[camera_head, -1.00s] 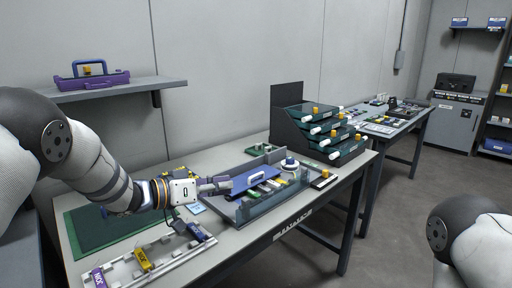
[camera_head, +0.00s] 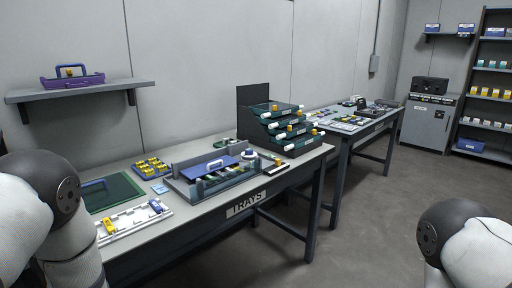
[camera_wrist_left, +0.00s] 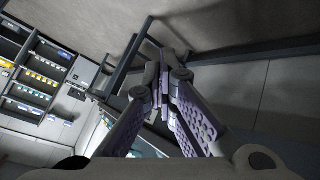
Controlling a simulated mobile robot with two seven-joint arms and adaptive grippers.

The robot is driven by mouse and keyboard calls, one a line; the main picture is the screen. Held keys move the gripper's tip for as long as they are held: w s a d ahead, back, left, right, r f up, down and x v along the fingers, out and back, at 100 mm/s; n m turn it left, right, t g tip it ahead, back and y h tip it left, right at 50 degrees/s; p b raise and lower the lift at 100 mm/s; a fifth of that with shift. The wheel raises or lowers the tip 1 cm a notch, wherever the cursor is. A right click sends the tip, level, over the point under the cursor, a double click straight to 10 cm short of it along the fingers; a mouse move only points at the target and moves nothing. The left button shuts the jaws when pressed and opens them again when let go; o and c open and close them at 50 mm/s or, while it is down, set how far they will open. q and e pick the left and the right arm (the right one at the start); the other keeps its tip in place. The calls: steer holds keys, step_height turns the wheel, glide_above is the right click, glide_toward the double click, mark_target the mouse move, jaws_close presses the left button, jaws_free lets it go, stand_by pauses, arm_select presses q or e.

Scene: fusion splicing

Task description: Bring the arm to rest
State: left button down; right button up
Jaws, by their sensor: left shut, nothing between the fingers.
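My left arm (camera_head: 62,215) is folded back at the left edge of the head view, and its gripper does not show there. In the left wrist view my left gripper (camera_wrist_left: 162,88) is shut and empty. It hangs over floor and dark table legs, apart from any object. At the right of the head view only the upper part of my right arm (camera_head: 450,240) shows; its gripper is out of the picture.
The worktable labelled TRAYS (camera_head: 215,217) holds a grey tray with a blue lid (camera_head: 209,166), a green mat (camera_head: 112,192), a white rail (camera_head: 132,219) and a tiered rack (camera_head: 280,135). A second table (camera_head: 350,135) stands behind right. The floor (camera_head: 370,230) at right is clear.

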arm_select(q)
steer(key=s+a+f+g+y, duration=0.1)
steer(key=s+f+g, duration=0.1)
steer(key=s, duration=1)
steer(key=s+a+f+g+y, duration=0.2)
steer(key=s+g, duration=0.2)
steer(key=s, duration=0.8)
steer(key=s+a+f+g+y, duration=0.2)
steer(key=s+g, duration=0.1)
steer(key=s, duration=0.9)
steer(key=shift+s+a+f+g, duration=0.15)
steer(key=shift+f+g, duration=0.05)
steer(key=shift+g, duration=0.1)
